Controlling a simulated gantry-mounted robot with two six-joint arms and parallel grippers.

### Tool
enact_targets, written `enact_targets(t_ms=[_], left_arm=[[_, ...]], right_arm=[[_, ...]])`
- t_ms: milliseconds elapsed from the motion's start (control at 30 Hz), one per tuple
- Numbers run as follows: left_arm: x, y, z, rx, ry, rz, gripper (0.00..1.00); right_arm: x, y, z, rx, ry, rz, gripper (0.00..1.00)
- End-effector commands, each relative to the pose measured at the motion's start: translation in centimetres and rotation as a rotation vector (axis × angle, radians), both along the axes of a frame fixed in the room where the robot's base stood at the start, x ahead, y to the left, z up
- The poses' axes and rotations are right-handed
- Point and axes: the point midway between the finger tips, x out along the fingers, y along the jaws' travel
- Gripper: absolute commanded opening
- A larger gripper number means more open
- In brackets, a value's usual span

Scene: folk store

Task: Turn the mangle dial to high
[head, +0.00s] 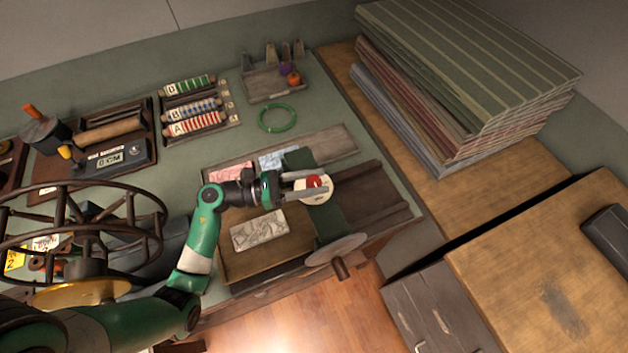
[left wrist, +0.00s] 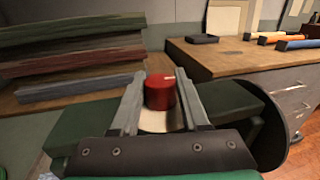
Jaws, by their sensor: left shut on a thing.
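The mangle dial is a red knob (head: 314,181) on a round cream plate (head: 318,197), set on the dark green mangle (head: 329,224). The left wrist view shows the red knob (left wrist: 160,92) upright between the fingers, with a small pale mark on its top toward the right. My left gripper (head: 312,184) is shut on the knob, one finger on each side; it also shows in the left wrist view (left wrist: 160,100). Any lettering on the plate is too small or hidden to read. My right gripper is not in view.
A grey handwheel (head: 337,249) sits at the mangle's near side. A green ring (head: 277,118) and rollers (head: 191,105) lie farther back. Folded striped cloth (head: 470,70) is stacked at the right.

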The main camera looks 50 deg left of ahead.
Motion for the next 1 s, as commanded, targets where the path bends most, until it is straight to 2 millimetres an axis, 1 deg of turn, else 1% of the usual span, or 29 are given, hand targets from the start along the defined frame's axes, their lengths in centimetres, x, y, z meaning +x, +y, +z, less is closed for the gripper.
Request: enact_targets(t_ms=[33,167,200,567,667,767,1000], left_arm=[[0.0,0.0,0.0,-0.001,0.0,-0.001,0.51],[0.0,0.0,0.0,-0.001,0.001,0.0,0.74],[0.0,0.0,0.0,0.0,0.0,0.0,0.75],[0.0,0.0,0.0,0.0,0.0,0.001,0.75],[-0.4,0.3,0.0,0.0,0.0,0.003,0.75],[-1.6,1.1,0.0,0.0,0.002,0.006,0.75],[-6.5,4.0,0.0,0.0,-0.001,0.009,0.75]], right_arm=[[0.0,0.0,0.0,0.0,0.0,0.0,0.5],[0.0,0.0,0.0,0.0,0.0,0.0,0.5],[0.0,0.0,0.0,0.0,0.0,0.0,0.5],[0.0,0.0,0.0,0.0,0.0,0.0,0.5],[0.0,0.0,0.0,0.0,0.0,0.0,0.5],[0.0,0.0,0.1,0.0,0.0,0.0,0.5],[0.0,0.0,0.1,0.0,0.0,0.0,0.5]])
